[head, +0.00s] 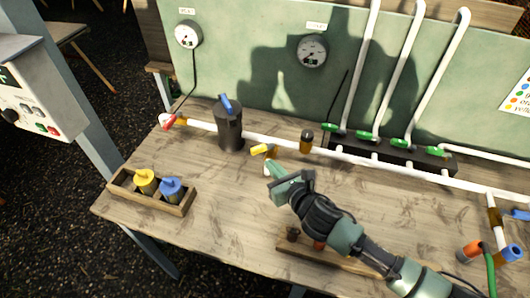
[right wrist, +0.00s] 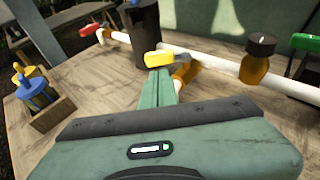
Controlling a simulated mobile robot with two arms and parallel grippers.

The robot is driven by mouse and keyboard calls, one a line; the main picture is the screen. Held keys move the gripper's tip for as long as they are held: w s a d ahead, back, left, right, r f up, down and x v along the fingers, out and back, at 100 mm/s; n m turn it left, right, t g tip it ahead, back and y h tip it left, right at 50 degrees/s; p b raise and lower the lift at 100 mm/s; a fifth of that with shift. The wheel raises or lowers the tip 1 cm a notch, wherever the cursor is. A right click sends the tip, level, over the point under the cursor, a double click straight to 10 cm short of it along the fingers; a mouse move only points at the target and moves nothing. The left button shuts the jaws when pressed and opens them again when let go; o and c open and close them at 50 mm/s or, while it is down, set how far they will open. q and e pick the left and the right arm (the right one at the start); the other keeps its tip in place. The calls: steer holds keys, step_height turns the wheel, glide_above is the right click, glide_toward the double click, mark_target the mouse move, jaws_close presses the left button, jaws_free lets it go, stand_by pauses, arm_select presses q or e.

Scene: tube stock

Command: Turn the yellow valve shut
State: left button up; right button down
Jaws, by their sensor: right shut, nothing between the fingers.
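The yellow valve (head: 261,150) is a small yellow lever on a brass-coloured body at the white pipe, near the middle of the table. Its lever also shows in the right wrist view (right wrist: 160,58), just beyond my fingertips. In the head view the lever lies at an angle to the pipe's run. My right gripper (head: 270,168) is shut and empty, in front of and close to the valve; its closed fingers (right wrist: 157,84) point at the lever. I cannot tell whether they touch it. My left gripper is not in view.
A dark canister (head: 229,128) with a blue lever stands left of the valve. A brown fitting with a black cap (head: 306,141) is to the right. A wooden tray (head: 122,182) holds a yellow and a blue item. The table front between tray and arm is clear.

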mark_target(253, 148)
steer(key=w, duration=0.1)
steer(key=w+a, duration=0.1)
steer(key=w+a+p, duration=0.1)
steer(key=shift+w+f, duration=0.1)
steer(key=shift+w, duration=0.25)
steer(key=shift+w+a, duration=0.15)
steer(key=shift+w, duration=0.3)
steer(key=shift+w+a+f+m+t+h+b, duration=0.1)
steer(key=shift+a+m+t+h+b, duration=0.3)
steer(key=shift+m+h, duration=0.3)
steer(key=m+h, duration=0.1)
steer(key=a+m+h+b, duration=0.1)
steer(key=h, duration=0.1)
steer(key=shift+w+a, duration=0.1)
steer(key=shift+w, duration=0.25)
steer(key=shift+w+a+m+t+h+b, duration=0.15)
steer(key=shift+w+m+t+h+b, duration=0.1)
steer(key=shift+m+h, duration=0.25)
steer(key=shift+w+a+m+t+h+b, duration=0.1)
steer(key=shift+a+m+t+h+b, duration=0.1)
steer(key=shift+m+h, duration=0.3)
steer(key=shift+w+a+m+h, duration=0.15)
steer(key=shift+m+h, duration=0.15)
steer(key=shift+h, duration=0.3)
steer(key=shift+w, duration=0.2)
steer(key=shift+w+p, duration=0.35)
steer(key=shift+p, duration=0.05)
steer(key=shift+w+a, duration=0.15)
steer(key=shift+a, duration=0.05)
